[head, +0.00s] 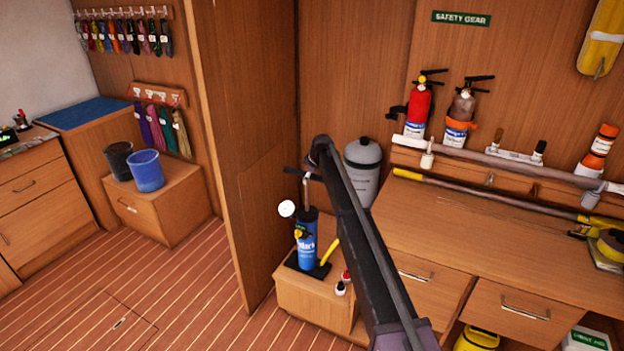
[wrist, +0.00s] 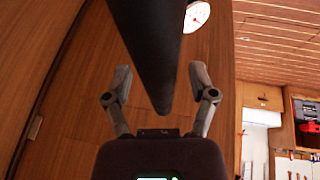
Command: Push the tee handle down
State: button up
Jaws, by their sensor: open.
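In the wrist view a dark rounded bar, apparently the tee handle (wrist: 148,35), reaches down between the fingers. I cannot tell whether it touches them. The gauge also shows at the top of the wrist view (wrist: 197,15).
A wooden partition (head: 240,140) stands close left of the pump. A grey canister (head: 362,170) is behind, and small bottles (head: 342,284) stand beside the pump's foot. A workbench (head: 500,235) with poles and extinguishers is on the right. Open floor (head: 170,290) lies left.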

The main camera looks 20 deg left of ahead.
grip_shut()
notch_tip(320, 180, down, 13)
jog(key=b, duration=1.3)
jog(key=shift+s+f, duration=0.1)
jog(key=shift+s, duration=0.1)
grip_release()
jog(key=shift+f, duration=0.2)
jog(key=shift+r, duration=0.1)
jog(key=shift+w, duration=0.2)
